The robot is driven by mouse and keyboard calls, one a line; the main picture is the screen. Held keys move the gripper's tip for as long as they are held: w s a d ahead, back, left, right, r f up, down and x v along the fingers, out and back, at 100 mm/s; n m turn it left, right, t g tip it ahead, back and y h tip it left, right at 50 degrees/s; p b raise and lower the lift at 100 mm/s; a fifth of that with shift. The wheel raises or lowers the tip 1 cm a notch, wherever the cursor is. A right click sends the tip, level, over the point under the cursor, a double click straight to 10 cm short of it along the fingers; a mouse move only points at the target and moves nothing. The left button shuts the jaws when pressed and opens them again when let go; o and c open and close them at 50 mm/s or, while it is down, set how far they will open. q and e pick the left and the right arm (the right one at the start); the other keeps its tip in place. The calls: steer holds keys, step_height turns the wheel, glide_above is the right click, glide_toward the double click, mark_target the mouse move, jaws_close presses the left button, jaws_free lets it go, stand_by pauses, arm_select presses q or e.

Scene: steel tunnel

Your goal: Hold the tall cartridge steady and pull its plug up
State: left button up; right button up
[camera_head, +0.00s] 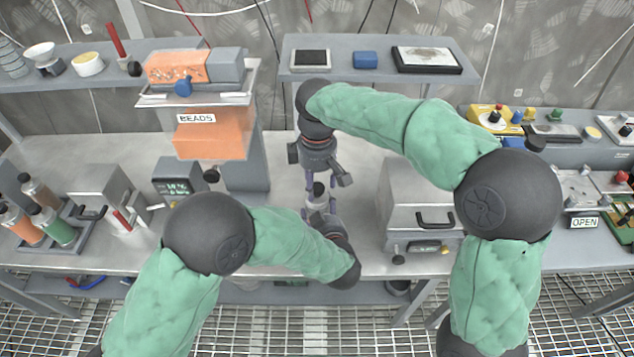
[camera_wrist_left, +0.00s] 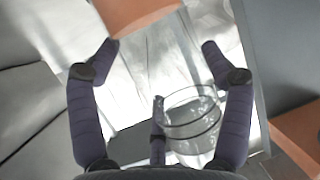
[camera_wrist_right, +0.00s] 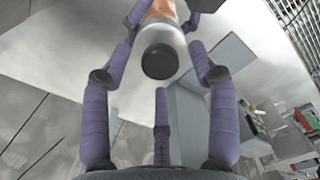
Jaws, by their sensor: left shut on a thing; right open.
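The tall cartridge (camera_head: 318,191) stands between my two grippers at the middle of the bench, mostly hidden by their fingers in the head view. In the right wrist view its pale collar (camera_wrist_right: 172,32) and dark round plug (camera_wrist_right: 160,61) show, with an orange body beyond. My left gripper (camera_head: 319,210) is shut on the cartridge from the near side; its fingers show beside the collar. A clear cylindrical part (camera_wrist_left: 191,118) shows between them in the left wrist view. My right gripper (camera_head: 322,182) points down from above, its fingers open around the plug and apart from it.
The beads hopper (camera_head: 210,135) stands left of my grippers, and a grey lidded box (camera_head: 420,195) stands right. A rack of cartridges (camera_head: 45,218) is at far left. A raised shelf (camera_head: 380,76) with small items lies behind. Bare bench surrounds the grippers.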

arm_select(q)
steer(key=shift+f, duration=0.1)
arm_select(e)
steer(key=shift+f, duration=0.4)
jaws_close()
steer(key=shift+r, duration=0.7)
jaws_free()
